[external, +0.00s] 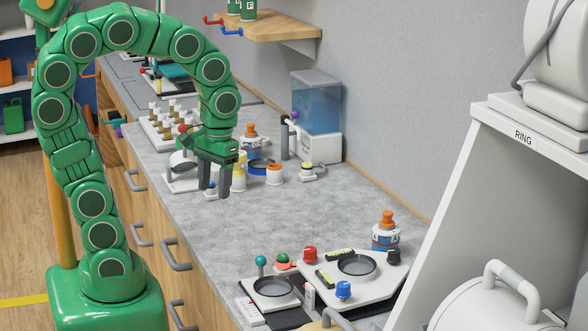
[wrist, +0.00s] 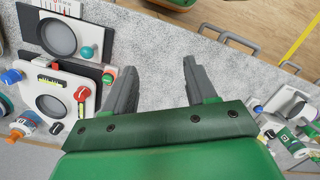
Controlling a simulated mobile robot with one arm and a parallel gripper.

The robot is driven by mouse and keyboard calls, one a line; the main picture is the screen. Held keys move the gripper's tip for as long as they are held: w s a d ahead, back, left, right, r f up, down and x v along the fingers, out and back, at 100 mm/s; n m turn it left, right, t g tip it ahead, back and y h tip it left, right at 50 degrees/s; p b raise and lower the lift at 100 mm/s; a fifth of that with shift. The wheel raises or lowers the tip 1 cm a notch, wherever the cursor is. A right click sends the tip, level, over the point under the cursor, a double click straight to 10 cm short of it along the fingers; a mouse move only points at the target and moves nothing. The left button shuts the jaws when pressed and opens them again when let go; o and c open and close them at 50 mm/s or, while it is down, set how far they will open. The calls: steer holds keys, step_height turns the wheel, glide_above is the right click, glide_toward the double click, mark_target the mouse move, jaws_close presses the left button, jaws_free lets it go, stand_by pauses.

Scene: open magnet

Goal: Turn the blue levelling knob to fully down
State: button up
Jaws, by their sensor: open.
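The blue knob (external: 343,289) sits at the front edge of a white plate (external: 378,283) with a round dark-rimmed dish, on the near part of the grey counter. The blue knob also shows at the left edge of the wrist view (wrist: 11,76). Its setting is too small to read. My gripper (external: 213,190) hangs over the counter, well behind and to the left of the knob, touching nothing I can see. In the wrist view its two fingers (wrist: 157,62) are apart with bare counter between them.
The plate also carries a red knob (external: 310,254) and a black knob (external: 394,256). A bottle with orange cap (external: 386,232) stands behind it. A second round dish (external: 273,287) with a teal ball lever (external: 261,261) lies left. The mid-counter is clear. The RING cabinet (external: 522,135) rises right.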

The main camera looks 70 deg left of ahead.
steer(key=w+d+n, duration=0.5)
steer(key=w+d, duration=0.2)
steer(key=w, duration=0.2)
steer(key=n+t, duration=0.2)
steer(key=n, duration=0.5)
glide_above(344, 284)
steer(key=f, duration=0.4)
steer(key=shift+s+a+f, duration=0.15)
steer(key=shift+a+f, duration=0.15)
steer(key=shift+a, duration=0.05)
steer(key=shift+d+f+g, duration=0.25)
steer(key=shift+d+g, duration=0.05)
steer(key=shift+d, duration=0.1)
steer(key=shift+a+f, duration=0.1)
steer(key=shift+f, duration=3.75)
jaws_close()
